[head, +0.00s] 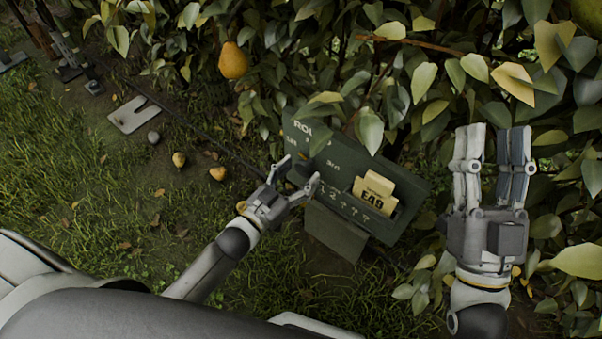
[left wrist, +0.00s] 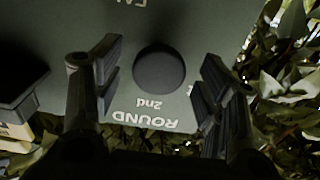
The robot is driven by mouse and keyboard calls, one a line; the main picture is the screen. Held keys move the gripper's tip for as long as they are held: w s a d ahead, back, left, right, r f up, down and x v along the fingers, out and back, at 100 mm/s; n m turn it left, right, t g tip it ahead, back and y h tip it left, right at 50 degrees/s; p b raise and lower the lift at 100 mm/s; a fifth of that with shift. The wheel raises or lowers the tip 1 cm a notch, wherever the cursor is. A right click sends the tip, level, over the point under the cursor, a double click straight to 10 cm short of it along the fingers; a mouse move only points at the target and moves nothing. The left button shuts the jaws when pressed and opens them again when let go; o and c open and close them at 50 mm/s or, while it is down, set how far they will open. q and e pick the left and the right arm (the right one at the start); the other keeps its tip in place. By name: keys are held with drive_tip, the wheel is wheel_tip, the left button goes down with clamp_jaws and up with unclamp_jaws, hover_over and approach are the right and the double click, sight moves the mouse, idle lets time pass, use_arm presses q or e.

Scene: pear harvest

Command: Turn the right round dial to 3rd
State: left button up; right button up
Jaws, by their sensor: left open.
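A dark round dial (left wrist: 159,69) sits on the face of a green box (head: 411,190). In the left wrist view, upside-down lettering beside it reads "ROUND" and "2nd". My left gripper (head: 300,168) is open at the box's left part, under the "ROUND" lettering. In the left wrist view its fingers (left wrist: 159,88) stand on either side of the dial, with a gap on both sides. The dial's pointer setting cannot be made out. My right gripper (head: 495,130) is raised on the right, its fingers apart and empty, in front of the foliage.
Leafy branches (head: 420,80) overhang the box and surround my right gripper. A pear (head: 233,61) hangs to the upper left.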

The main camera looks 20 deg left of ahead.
use_arm(q)
drive_tip(key=shift+w+d, duration=0.25)
drive_tip(key=shift+w, duration=0.3)
use_arm(e)
drive_tip(key=shift+s+r+t, duration=0.4)
drive_tip(key=shift+s+r, duration=0.05)
drive_tip(key=shift+r, duration=0.1)
use_arm(q)
drive_tip(key=c, duration=1)
drive_tip(key=shift+c, duration=0.2)
use_arm(e)
drive_tip(key=shift+w, duration=0.1)
